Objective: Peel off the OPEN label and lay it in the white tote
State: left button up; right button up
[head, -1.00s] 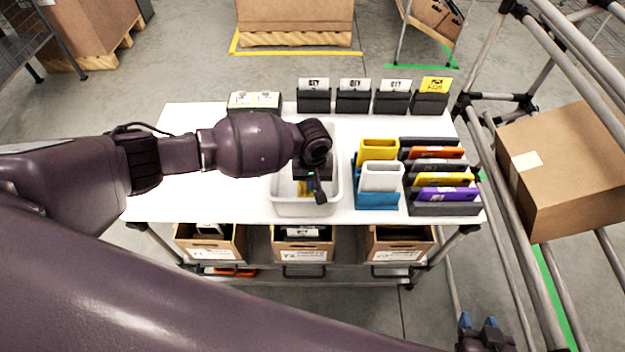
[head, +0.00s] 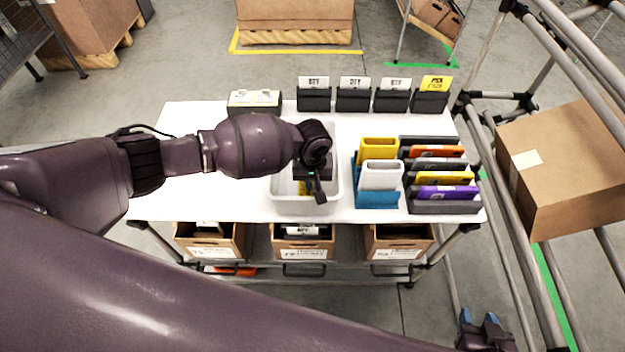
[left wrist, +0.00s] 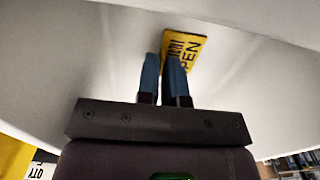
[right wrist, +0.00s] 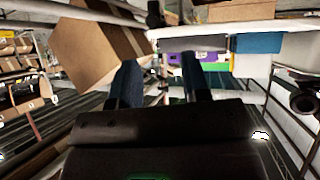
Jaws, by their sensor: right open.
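The white tote (head: 305,207) stands at the front middle of the white table. My left gripper (head: 317,186) reaches down into it, and my wrist hides part of its inside. In the left wrist view the fingers of my left gripper (left wrist: 163,58) are close together with a thin gap. The yellow OPEN label (left wrist: 191,46) is at their tips, its near edge running between them and partly behind the right finger. It shows as a yellow patch in the head view (head: 303,188). My right gripper (right wrist: 160,62) is open and empty, low at the right (head: 479,318).
Yellow, white and blue holders (head: 381,175) and a rack of coloured folders (head: 444,190) stand right of the tote. Dark card holders (head: 353,99) line the back edge. Cardboard bins (head: 303,243) sit below. A pipe rack with a carton (head: 570,165) is at the right.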

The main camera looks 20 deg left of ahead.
pick_arm(q)
jog(key=o, duration=0.4)
notch_tip(320, 180, up, 19)
jog(key=p, duration=1.1)
jog(key=shift+f, duration=0.15)
pick_arm(e)
notch_tip(320, 180, up, 11)
jog(key=shift+s+d+f, duration=0.15)
jog(key=shift+s+f, duration=0.05)
jog(key=shift+s, duration=0.05)
